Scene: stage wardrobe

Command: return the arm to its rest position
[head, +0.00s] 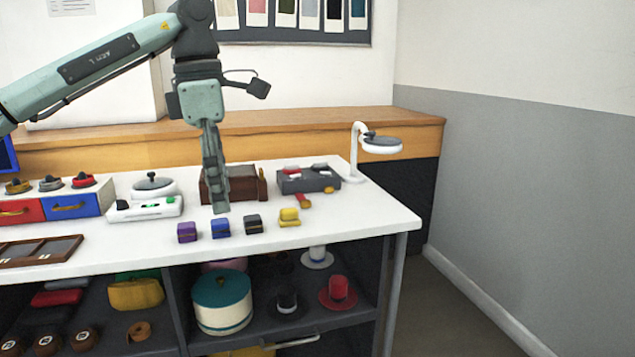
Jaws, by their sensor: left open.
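My left arm comes in from the upper left, and its wrist hangs down over the white table (330,222). My left gripper (219,205) points downward and is open, seen edge-on, with nothing visible in it. Its fingers hang in front of a dark red-brown box (248,184) and above the small purple block (187,232) and blue block (220,228). I cannot tell from this view how far the fingertips are above the table. My right gripper is not in view.
A black block (253,224) and a yellow block (289,217) stand near the front edge. A grey tray (307,181) and a white lamp (357,150) are at right. Drawers (72,205) and a white scale (143,209) are left. Shelves below hold hats.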

